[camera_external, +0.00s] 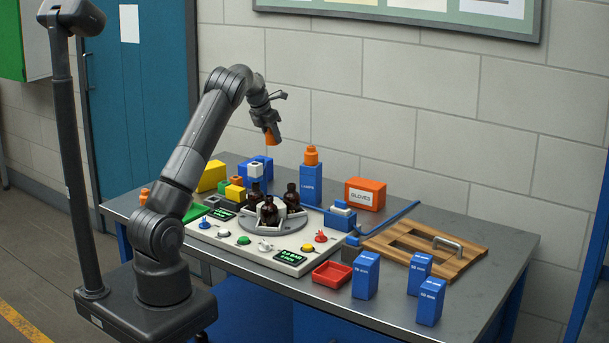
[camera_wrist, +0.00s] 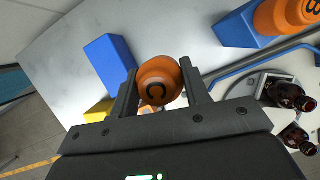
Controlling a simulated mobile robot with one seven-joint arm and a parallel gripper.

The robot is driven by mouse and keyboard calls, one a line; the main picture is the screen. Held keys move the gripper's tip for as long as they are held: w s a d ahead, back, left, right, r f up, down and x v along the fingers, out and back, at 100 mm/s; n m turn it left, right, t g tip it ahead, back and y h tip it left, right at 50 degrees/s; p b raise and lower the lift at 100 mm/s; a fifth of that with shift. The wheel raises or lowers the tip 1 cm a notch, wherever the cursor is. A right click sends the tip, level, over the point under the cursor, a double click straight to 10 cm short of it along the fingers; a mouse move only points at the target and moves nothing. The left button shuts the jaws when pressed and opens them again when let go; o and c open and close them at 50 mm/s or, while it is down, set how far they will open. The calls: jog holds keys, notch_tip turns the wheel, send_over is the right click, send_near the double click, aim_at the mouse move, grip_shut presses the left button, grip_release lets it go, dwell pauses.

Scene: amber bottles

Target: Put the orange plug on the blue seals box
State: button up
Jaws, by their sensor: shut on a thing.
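My gripper (camera_external: 268,122) is raised above the back of the table and shut on an orange plug (camera_external: 272,138). In the wrist view, the plug (camera_wrist: 160,82) sits between the two fingers (camera_wrist: 160,90), with a dark letter C facing the camera. A tall blue box (camera_external: 311,187) stands at the back with an orange piece on top. Another blue box (camera_external: 262,166) stands to its left, below the gripper. Three small blue boxes (camera_external: 366,275) stand at the front right. The lettering is too small to tell which is the seals box.
Dark amber bottles (camera_external: 269,211) stand on a round grey turntable (camera_external: 283,224) mid-table. Yellow blocks (camera_external: 212,176), an orange gloves box (camera_external: 365,194), a red tray (camera_external: 332,274) and a wooden board with a handle (camera_external: 423,251) stand around it.

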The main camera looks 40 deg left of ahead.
jog(key=shift+s+a+r, duration=0.2)
jog(key=shift+a+r, duration=0.05)
jog(key=shift+a, duration=0.1)
jog(key=a+f, duration=0.2)
jog(key=a, duration=0.1)
jog(key=w+a+f, duration=0.1)
jog(key=a+f, duration=0.1)
jog(key=a, duration=0.2)
jog(key=a+f, duration=0.2)
jog(key=a, duration=0.2)
jog(key=shift+w+f, duration=0.35)
jog(key=shift+w, duration=0.05)
jog(key=shift+f, duration=2)
jog(key=o, duration=1)
jog(key=shift+f, duration=0.15)
